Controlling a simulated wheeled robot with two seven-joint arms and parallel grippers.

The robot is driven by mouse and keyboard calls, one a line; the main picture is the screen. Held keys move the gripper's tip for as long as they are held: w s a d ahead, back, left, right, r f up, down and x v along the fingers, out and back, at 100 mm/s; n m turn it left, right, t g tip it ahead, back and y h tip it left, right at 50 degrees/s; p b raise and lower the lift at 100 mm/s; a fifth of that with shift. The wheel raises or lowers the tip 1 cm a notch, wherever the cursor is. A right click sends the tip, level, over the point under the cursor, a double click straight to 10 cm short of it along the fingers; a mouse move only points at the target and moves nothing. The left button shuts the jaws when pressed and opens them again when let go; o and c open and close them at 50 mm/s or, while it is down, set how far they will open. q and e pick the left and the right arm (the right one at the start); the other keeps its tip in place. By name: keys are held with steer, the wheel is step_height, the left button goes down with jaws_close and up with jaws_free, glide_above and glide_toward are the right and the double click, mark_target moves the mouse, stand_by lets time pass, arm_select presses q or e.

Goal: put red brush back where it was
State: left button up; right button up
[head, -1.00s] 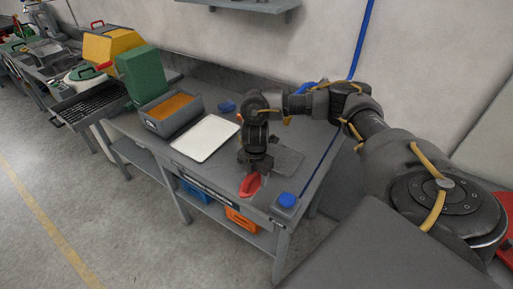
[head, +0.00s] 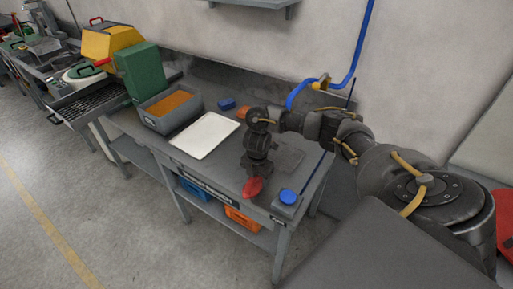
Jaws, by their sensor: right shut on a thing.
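The red brush (head: 252,187) is at the front part of the workbench, right of the white tray. My right gripper (head: 254,176) points down and is shut on the brush; its fingers are small and dark here. I cannot tell whether the brush touches the bench top. A dark grey flat pad (head: 288,158) lies on the bench just right of the gripper. My left gripper is not in view.
The white tray (head: 204,135) lies left of the gripper, with a grey bin of copper-coloured material (head: 170,104) beyond it. A blue block (head: 227,104) and an orange item (head: 243,112) lie behind. A blue round button (head: 288,197) sits at the front right corner.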

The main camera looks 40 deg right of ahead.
steer(key=shift+f, duration=0.2)
steer(key=o, duration=1)
steer(key=shift+c, duration=0.2)
steer(key=shift+r, duration=0.1)
step_height(320, 180, up, 12)
steer(key=shift+r+p, duration=0.15)
steer(key=shift+p, duration=0.8)
